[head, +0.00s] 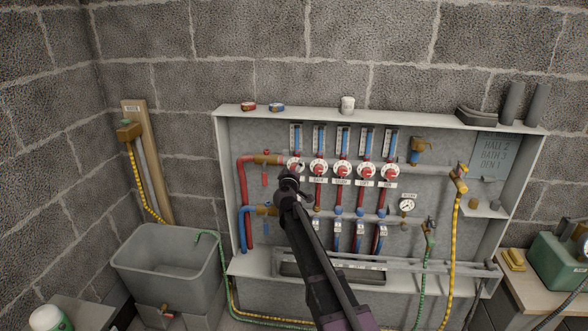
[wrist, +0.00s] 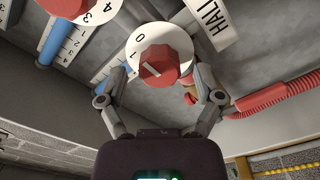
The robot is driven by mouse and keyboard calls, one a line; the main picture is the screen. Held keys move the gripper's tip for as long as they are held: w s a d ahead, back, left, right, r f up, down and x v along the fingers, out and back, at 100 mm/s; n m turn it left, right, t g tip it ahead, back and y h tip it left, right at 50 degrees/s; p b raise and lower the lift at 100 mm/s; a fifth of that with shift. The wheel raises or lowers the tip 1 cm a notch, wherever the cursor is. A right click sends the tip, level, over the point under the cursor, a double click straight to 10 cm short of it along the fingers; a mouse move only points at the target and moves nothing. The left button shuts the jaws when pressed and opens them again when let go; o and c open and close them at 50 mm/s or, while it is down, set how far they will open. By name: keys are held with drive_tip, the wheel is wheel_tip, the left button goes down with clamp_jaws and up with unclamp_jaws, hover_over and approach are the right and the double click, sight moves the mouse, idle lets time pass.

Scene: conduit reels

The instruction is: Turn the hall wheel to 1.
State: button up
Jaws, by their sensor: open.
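The hall wheel (head: 295,165) is the leftmost red knob with a white numbered dial in the row on the wall cabinet. In the wrist view its red knob (wrist: 160,65) shows close up, beside the HALL label (wrist: 212,22). The digits 0 and 1 show on the dial; a pale line marks the knob's face, but I cannot tell which digit it points to. My gripper (wrist: 162,82) is open, with one finger on each side of the knob; contact is not clear. In the head view my gripper (head: 290,180) partly covers the area below the wheel.
Several similar wheels (head: 343,172) stand in a row to the right, one close by in the wrist view. Red pipe (head: 242,185) runs at the left. A grey plaque (head: 495,155) reads HALL 2, BATH 3, DEN 1. A grey tub (head: 170,262) stands at lower left.

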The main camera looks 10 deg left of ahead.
drive_tip(key=shift+w, duration=0.5)
drive_tip(key=shift+c, duration=0.2)
drive_tip(key=c, duration=1.1)
drive_tip(key=shift+n, duration=0.3)
drive_tip(key=n, duration=0.4)
drive_tip(key=shift+f+n, duration=0.1)
drive_tip(key=shift+n, duration=2)
